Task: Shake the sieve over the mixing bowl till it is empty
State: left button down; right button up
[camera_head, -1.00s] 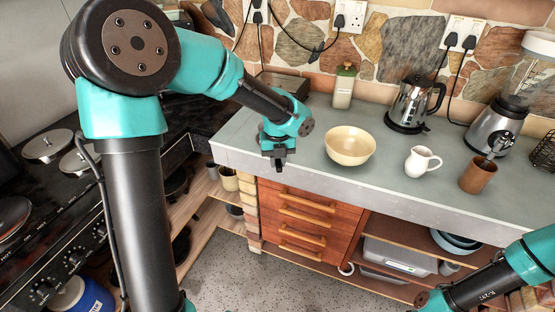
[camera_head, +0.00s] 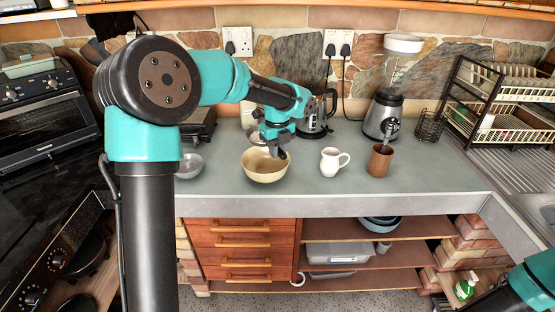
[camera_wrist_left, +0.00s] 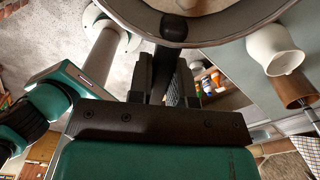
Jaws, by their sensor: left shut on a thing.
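The cream mixing bowl (camera_head: 258,177) stands upright on the grey counter. My left gripper (camera_head: 277,151) is low over the bowl's far right part and hides some of its inside. In the left wrist view my left gripper (camera_wrist_left: 168,78) is shut on a short dark handle.
A white jug (camera_head: 330,162) and a brown cup (camera_head: 380,160) stand right of the bowl. A kettle (camera_head: 314,118) and a blender (camera_head: 384,115) stand behind. A grey bowl (camera_head: 188,166) is at left, partly behind my arm.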

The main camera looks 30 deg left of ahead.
pick_arm(q)
jog(key=shift+w+d+r, duration=0.15)
jog(key=shift+w+d, duration=0.15)
jog(key=shift+f, duration=0.25)
jog(key=shift+f, duration=2)
dwell(4.0)
